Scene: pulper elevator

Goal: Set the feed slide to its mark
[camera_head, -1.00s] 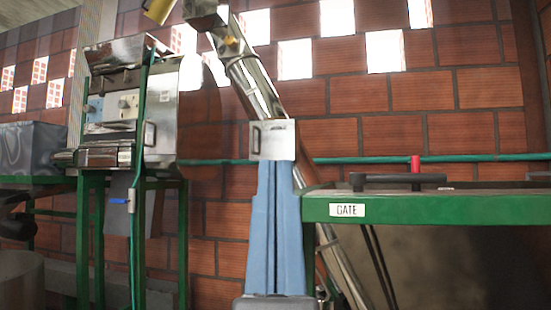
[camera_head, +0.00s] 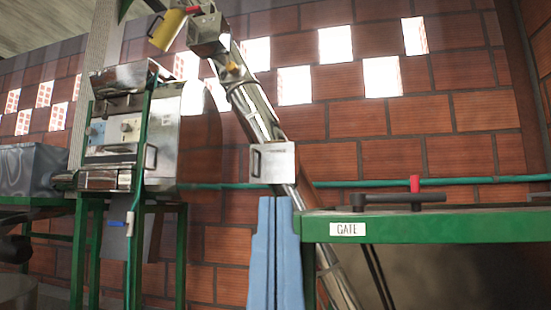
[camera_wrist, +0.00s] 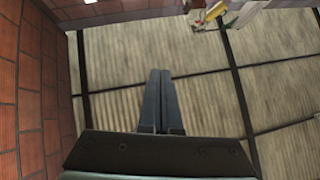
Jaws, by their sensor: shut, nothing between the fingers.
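I cannot tell for sure which part is the feed slide, and I make out no mark. A steel plate with a dark handle (camera_head: 276,164) sits on the slanting metal elevator tube (camera_head: 251,105). My gripper (camera_head: 275,200) points up, its two blue fingers shut together and empty. Its tips appear just below the plate in the picture; contact cannot be told. In the wrist view the shut fingers (camera_wrist: 160,72) point toward the ceiling.
A green table (camera_head: 425,228) with a "GATE" label stands at right, bearing a black lever (camera_head: 405,200) and a red peg (camera_head: 415,183). A brick wall and green pipe (camera_head: 450,182) run behind.

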